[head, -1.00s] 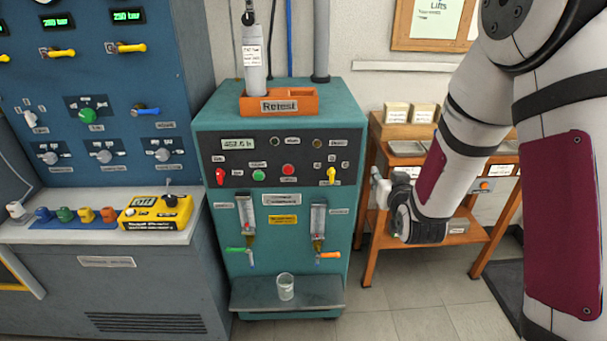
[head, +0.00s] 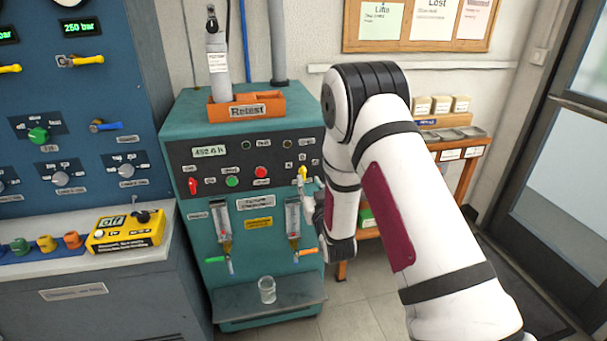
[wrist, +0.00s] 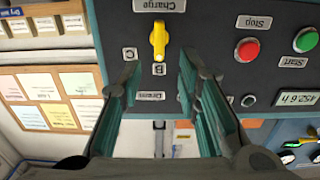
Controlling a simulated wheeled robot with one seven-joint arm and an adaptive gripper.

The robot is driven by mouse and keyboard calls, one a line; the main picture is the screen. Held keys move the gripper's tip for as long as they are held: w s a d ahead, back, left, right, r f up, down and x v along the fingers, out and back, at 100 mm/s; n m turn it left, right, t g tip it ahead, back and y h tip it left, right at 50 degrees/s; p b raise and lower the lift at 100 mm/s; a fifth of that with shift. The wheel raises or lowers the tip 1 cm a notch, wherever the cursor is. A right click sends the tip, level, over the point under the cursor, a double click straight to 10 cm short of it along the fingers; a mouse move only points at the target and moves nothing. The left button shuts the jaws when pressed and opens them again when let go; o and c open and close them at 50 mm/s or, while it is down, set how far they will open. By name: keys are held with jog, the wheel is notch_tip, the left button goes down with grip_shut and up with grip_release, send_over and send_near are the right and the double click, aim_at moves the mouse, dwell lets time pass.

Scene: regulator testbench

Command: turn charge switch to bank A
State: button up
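The charge switch (wrist: 158,40) is a yellow knob on the dark panel, under the "Charge" label in the wrist view. Its handle lies in line with the letter B; the letter C is to its left, and the A mark is not visible, perhaps behind a finger. In the head view the switch (head: 302,173) is at the panel's right end. My gripper (wrist: 158,66) is open and empty, one finger on each side of the switch's line in the wrist view. I see no contact. In the head view my wrist partly covers the gripper in front of the cabinet.
Red stop (wrist: 247,50) and green start (wrist: 305,40) buttons are on the same panel. Below are tubes with green and orange (head: 304,253) taps and a glass beaker (head: 267,290). An orange tray (head: 246,107) holding a cylinder stands on top. A wooden shelf (head: 466,185) is at right.

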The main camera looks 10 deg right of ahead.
aim_at(304, 172)
jog(key=w, duration=0.7)
grip_shut()
